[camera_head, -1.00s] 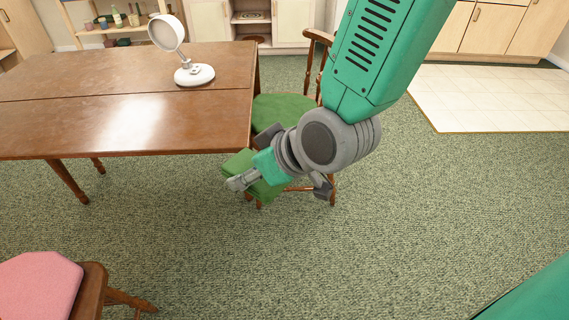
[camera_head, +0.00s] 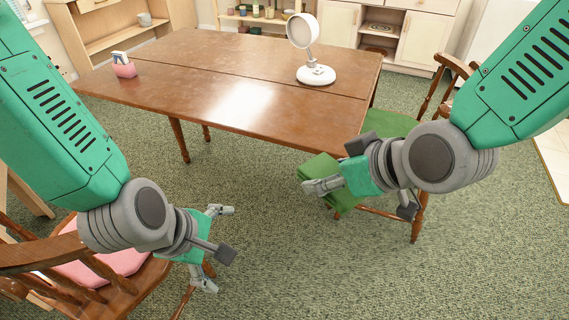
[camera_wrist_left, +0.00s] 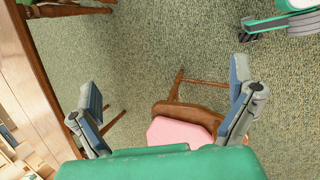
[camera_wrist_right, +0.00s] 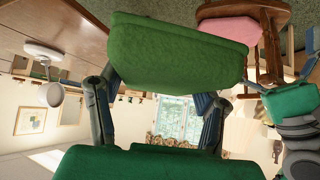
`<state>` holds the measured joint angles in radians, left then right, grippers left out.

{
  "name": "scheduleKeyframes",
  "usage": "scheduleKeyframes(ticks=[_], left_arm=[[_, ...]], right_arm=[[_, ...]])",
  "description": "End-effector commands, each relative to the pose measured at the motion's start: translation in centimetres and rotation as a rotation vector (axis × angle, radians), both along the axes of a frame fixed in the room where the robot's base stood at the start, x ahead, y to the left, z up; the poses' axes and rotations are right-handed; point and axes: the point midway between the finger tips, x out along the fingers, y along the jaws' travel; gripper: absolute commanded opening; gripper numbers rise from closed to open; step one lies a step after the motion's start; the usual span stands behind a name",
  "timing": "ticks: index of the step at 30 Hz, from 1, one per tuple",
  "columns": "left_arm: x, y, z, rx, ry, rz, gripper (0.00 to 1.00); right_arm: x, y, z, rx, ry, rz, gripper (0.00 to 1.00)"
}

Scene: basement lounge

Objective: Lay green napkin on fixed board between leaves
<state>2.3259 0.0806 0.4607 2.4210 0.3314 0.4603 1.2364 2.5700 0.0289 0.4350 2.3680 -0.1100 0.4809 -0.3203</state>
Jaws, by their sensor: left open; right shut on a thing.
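The green napkin (camera_head: 318,172) is a folded green bundle held by my right gripper (camera_head: 325,185), near the front right corner of the table. It fills the upper middle of the right wrist view (camera_wrist_right: 175,52), between the fingers. My right gripper is shut on it. The wooden table (camera_head: 215,75) has a seam across its top; the napkin is apart from it, off its front edge. My left gripper (camera_head: 218,245) is open and empty, low in front of the table beside a chair. Its spread fingers show in the left wrist view (camera_wrist_left: 165,105).
A white round lamp (camera_head: 316,74) stands on the table's right part, and a pink holder (camera_head: 124,69) at its left end. A chair with a green seat (camera_head: 388,122) is at the right. A chair with a pink cushion (camera_head: 105,266) is at the lower left. Carpet lies between.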

Motion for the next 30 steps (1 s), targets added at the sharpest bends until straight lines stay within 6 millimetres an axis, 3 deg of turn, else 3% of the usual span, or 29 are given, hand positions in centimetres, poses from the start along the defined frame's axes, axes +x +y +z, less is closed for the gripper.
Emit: scheduleKeyframes(ticks=[1,6,9,14,20,30], left_arm=[[0.9,-1.7,2.7,-0.078,0.002,0.094,1.0],[1.6,-6.5,10.6,-0.332,0.083,0.383,1.0],[1.3,-8.6,14.3,-0.451,0.139,0.502,1.0],[0.5,-10.7,18.1,-0.57,0.211,0.617,1.0],[0.3,-11.8,18.8,-0.61,0.247,0.66,1.0],[2.7,-15.1,14.6,-0.607,0.248,0.66,1.0]], right_arm=[[0.0,0.0,0.0,0.0,0.0,0.0,0.31],[0.0,0.0,0.0,0.0,0.0,0.0,0.31],[0.0,0.0,0.0,0.0,0.0,0.0,0.31],[0.1,0.0,0.0,0.001,0.0,-0.001,0.31],[0.1,0.0,0.0,0.001,0.0,-0.001,0.31],[0.1,0.0,0.0,0.001,0.0,-0.001,0.31]])
